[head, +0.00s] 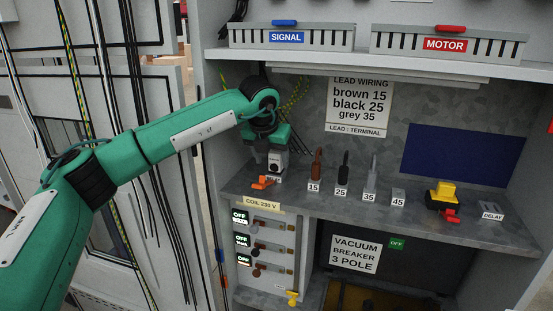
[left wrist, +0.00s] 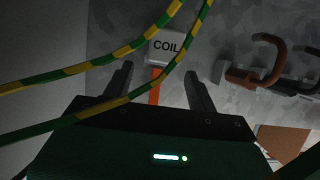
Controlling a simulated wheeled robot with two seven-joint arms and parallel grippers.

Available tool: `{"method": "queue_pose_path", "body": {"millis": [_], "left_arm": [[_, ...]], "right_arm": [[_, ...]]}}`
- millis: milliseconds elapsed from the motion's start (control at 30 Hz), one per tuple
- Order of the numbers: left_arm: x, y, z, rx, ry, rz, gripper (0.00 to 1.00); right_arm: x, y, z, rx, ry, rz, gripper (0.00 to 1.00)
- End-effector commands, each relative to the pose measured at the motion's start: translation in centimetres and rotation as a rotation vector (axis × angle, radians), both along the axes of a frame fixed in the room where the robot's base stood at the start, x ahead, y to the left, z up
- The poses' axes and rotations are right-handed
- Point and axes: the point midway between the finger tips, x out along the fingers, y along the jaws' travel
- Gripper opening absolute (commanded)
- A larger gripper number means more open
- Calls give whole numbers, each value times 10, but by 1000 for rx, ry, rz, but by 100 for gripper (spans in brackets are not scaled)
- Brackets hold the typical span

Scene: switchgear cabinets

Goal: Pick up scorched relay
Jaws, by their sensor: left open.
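My left gripper (head: 273,152) points down over the left end of the cabinet shelf, open. A small pale block with a dark upper part (head: 276,165) stands beneath it, partly hidden by the gripper; I cannot tell if it is scorched. An orange lever-like part (head: 263,182) lies at its front left. In the left wrist view, my open fingers (left wrist: 158,78) straddle the line of an orange strip (left wrist: 155,90). A pale block marked COIL (left wrist: 167,47) is beyond the fingertips. Contact cannot be made out. My right gripper is not in view.
Brown (head: 317,164), black (head: 343,167) and grey (head: 373,168) leads stand right of the gripper at labelled terminals. A yellow-and-red device (head: 441,195) sits further right. A green-yellow cable (left wrist: 130,95) crosses close before the wrist camera. SIGNAL and MOTOR ducts (head: 290,37) hang above.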

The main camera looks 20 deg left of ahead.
Motion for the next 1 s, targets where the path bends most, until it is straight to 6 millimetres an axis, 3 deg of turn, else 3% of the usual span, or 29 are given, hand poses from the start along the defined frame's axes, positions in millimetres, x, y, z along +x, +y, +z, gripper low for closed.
{"method": "queue_pose_path", "body": {"millis": [300,600,867,900,1000], "left_arm": [[38,-2,4,1,0,0,58],[47,-2,-25,1,0,-1,58],[48,-2,-28,0,-1,-1,58],[48,-2,-28,0,-1,-1,56],[48,-2,-28,0,-1,-1,37]], "right_arm": [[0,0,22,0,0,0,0],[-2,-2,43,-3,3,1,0],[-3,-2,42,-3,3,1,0],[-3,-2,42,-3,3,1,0],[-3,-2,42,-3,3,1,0]]}}
